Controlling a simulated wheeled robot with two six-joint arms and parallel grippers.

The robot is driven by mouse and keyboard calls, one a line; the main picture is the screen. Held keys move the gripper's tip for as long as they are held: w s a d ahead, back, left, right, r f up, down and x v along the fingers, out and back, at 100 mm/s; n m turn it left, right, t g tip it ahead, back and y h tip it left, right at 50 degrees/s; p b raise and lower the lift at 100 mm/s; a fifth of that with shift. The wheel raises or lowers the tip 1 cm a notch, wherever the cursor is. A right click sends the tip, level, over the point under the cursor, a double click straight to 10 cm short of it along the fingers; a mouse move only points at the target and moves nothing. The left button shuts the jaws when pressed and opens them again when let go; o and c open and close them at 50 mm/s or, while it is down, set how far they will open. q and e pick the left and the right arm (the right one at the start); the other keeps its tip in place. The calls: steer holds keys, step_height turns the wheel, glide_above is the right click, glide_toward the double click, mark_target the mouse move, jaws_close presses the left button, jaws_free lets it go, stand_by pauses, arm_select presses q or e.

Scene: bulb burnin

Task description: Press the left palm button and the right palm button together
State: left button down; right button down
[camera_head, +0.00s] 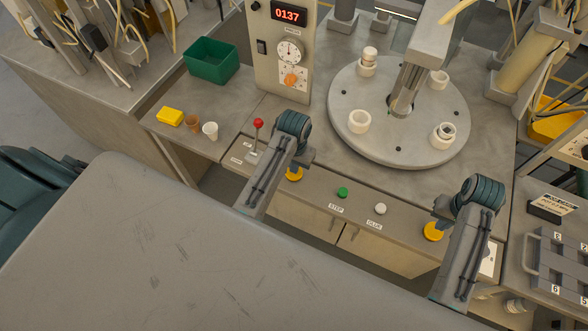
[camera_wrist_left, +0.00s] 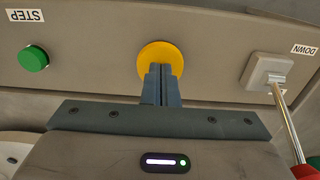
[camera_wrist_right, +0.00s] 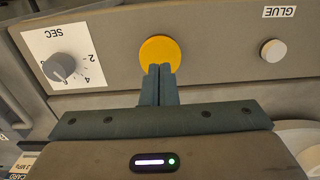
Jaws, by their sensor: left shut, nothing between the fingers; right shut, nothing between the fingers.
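The left palm button (camera_head: 294,174) is a yellow disc on the sloped front panel; it also shows in the left wrist view (camera_wrist_left: 160,55). My left gripper (camera_wrist_left: 161,68) is shut and empty, its fingertips overlapping the lower part of that disc in the picture. The right palm button (camera_head: 432,232) is a matching yellow disc further right; it also shows in the right wrist view (camera_wrist_right: 160,49). My right gripper (camera_wrist_right: 160,69) is shut and empty, its fingertips overlapping the disc's lower edge. I cannot tell whether either gripper touches its button.
Between the yellow buttons are a green STEP button (camera_head: 342,193) and a white GLUE button (camera_head: 380,209). A red-knobbed lever (camera_head: 258,124) stands left of the left button. A SEC dial (camera_wrist_right: 59,67) is beside the right button. A round turntable (camera_head: 345,130) lies behind.

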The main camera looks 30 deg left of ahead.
steer(key=shift+r, duration=2.1)
arm_select(q)
steer(key=shift+r, duration=3.5)
